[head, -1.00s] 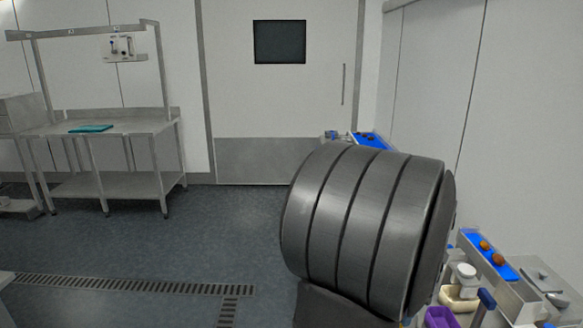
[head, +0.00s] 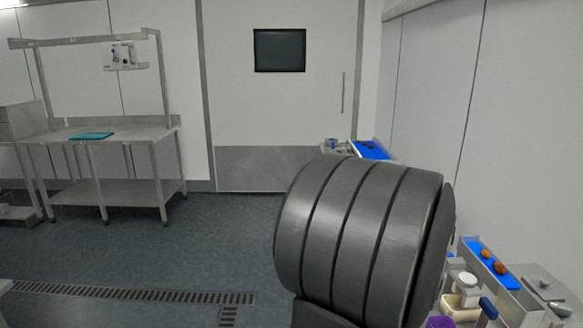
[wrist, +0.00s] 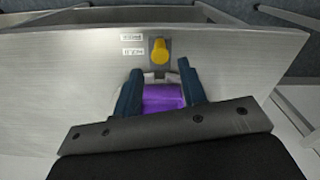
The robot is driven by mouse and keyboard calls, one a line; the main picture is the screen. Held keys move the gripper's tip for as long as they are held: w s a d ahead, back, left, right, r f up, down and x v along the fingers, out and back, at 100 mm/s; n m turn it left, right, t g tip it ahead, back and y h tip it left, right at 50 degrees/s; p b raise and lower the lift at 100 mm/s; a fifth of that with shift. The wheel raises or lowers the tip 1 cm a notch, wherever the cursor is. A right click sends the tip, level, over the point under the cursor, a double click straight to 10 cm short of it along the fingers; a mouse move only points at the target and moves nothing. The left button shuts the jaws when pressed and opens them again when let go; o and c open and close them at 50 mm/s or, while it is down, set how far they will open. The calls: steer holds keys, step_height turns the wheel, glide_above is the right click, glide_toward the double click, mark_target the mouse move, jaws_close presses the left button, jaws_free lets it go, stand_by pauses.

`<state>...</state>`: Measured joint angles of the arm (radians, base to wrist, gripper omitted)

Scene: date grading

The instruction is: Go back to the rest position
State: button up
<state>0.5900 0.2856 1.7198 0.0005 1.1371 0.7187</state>
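My gripper (wrist: 162,78) shows in the wrist view with its two dark blue fingers spread apart. A purple container (wrist: 164,98) shows between and beyond the fingers; nothing is clearly gripped. A purple container (head: 441,322) also shows at the bottom edge of the head view, partly cut off. My dark grey arm link fills the middle right of the head view and hides part of the work line.
A metal panel with a yellow knob (wrist: 159,51) lies beyond the fingers. At right, brown dates (head: 501,268) lie on a blue strip (head: 477,246) near a cream tray (head: 461,307). A steel table (head: 150,133) stands far left; the floor between is clear.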

steer(key=f, duration=0.8)
steer(key=shift+d+f, duration=0.2)
steer(key=shift+f, duration=0.05)
steer(key=shift+d+r, duration=0.15)
steer(key=shift+d, duration=0.95)
steer(key=shift+d+r, duration=0.35)
steer(key=shift+d, duration=0.25)
step_height(320, 180, up, 23)
steer(key=d+n, duration=0.1)
steer(key=n, duration=1.1)
steer(key=shift+f+n, duration=0.2)
steer(key=shift+n, duration=0.2)
steer(key=shift+w, duration=0.1)
